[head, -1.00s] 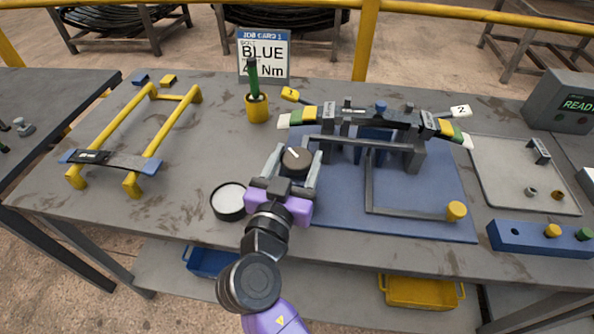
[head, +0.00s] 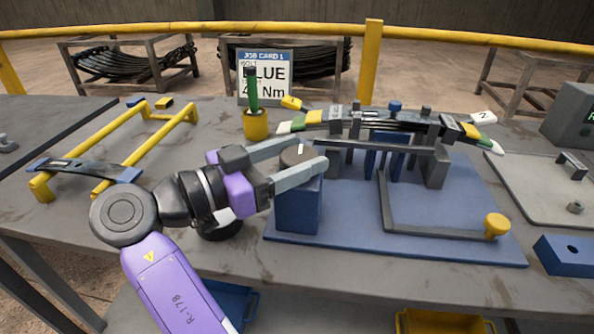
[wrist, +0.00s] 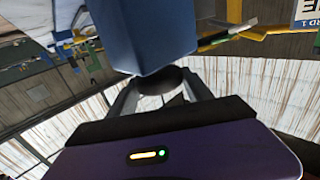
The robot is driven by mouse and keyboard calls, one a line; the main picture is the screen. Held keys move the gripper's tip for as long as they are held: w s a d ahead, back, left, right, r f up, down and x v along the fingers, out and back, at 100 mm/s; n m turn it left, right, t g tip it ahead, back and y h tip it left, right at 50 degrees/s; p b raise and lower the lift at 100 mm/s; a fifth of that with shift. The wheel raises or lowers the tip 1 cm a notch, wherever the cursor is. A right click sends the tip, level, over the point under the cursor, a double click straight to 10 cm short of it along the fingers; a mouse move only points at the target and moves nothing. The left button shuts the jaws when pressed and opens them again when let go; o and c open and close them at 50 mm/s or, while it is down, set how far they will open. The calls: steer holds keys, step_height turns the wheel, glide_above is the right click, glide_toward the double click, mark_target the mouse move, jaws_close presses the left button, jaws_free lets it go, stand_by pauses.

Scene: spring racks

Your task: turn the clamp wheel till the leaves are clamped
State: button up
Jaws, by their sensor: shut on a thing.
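The clamp wheel (head: 292,156) is a dark round knob with a white mark, on top of a blue post (head: 298,205) at the left of the blue fixture. My gripper (head: 314,154) reaches it from the left, with its grey fingers shut on either side of the knob. The wrist view shows the dark wheel (wrist: 160,82) between the fingers, below the blue post (wrist: 150,35). The leaves (head: 385,122) lie as a dark, slightly arched stack with coloured ends across the fixture, between grey uprights. I cannot tell how tightly they are pressed.
An L-shaped grey bar with a yellow knob (head: 497,224) crosses the blue base plate (head: 400,250). A yellow cup (head: 256,124) and job card (head: 265,75) stand behind. A yellow frame (head: 110,145) lies left, a grey tray (head: 540,205) right.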

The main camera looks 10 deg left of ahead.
mark_target(281, 161)
steer(key=shift+m+g+h+b, duration=0.35)
steer(key=shift+m+g+h, duration=0.05)
steer(key=shift+g, duration=0.1)
steer(key=o, duration=1.4)
steer(key=shift+c, duration=0.2)
steer(key=v, duration=0.7)
steer(key=shift+s+a, duration=0.2)
steer(key=shift+a, duration=0.1)
